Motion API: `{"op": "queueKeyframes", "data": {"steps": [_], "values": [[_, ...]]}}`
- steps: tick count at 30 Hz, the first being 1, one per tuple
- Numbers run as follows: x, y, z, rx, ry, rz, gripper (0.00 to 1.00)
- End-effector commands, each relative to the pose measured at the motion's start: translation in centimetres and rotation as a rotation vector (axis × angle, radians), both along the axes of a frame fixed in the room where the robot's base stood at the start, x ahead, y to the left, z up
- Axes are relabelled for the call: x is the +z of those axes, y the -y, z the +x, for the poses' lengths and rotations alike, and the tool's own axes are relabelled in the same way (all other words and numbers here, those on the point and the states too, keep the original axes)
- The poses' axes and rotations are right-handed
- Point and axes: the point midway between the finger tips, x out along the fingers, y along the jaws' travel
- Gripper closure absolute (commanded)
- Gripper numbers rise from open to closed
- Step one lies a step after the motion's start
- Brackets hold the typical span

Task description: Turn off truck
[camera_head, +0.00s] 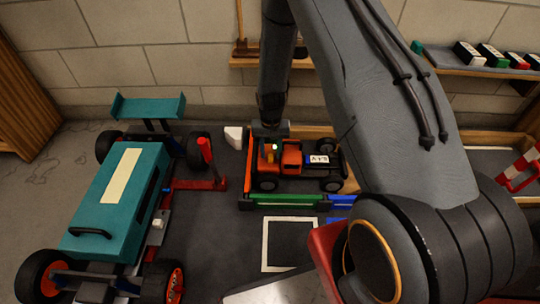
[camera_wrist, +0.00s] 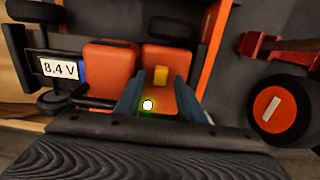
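The orange and black truck (camera_head: 292,160) stands by the back wall in the head view, inside a low coloured border. In the wrist view its orange body (camera_wrist: 108,65) carries an "8,4 V" label (camera_wrist: 58,68). A small yellow block, seemingly a switch (camera_wrist: 160,75), sits on the orange top. A lit spot with a green glow (camera_wrist: 147,105) is close by; it shows green in the head view (camera_head: 275,146). My gripper (camera_wrist: 158,82) is over this part of the truck, its two blue-grey fingers apart on either side of the yellow block. I cannot tell whether they touch it.
A large teal racecar (camera_head: 115,200) stands on the left, with a red stand (camera_head: 205,165) between it and the truck. A wall shelf (camera_head: 480,68) holds several small boxes at right. A white-outlined dark square (camera_head: 288,244) lies clear in front of the truck.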

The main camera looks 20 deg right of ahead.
Motion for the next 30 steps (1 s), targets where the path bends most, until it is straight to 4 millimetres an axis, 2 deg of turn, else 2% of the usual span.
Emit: {"op": "queueKeyframes", "data": {"steps": [3, 10, 15, 17, 23, 30], "values": [[-0.9, 0.0, 0.1, 0.0, 0.001, 0.0, 0.64], [-0.8, 0.0, 0.1, 0.0, 0.002, -0.001, 0.64], [-0.8, 0.0, 0.0, 0.0, 0.001, 0.0, 0.93], [-0.8, 0.0, 0.0, 0.0, 0.001, 0.0, 1.0], [-0.8, -0.1, 0.1, 0.0, 0.001, 0.0, 1.0], [-0.7, -2.7, 0.9, 0.002, 0.002, 0.0, 1.0]]}}
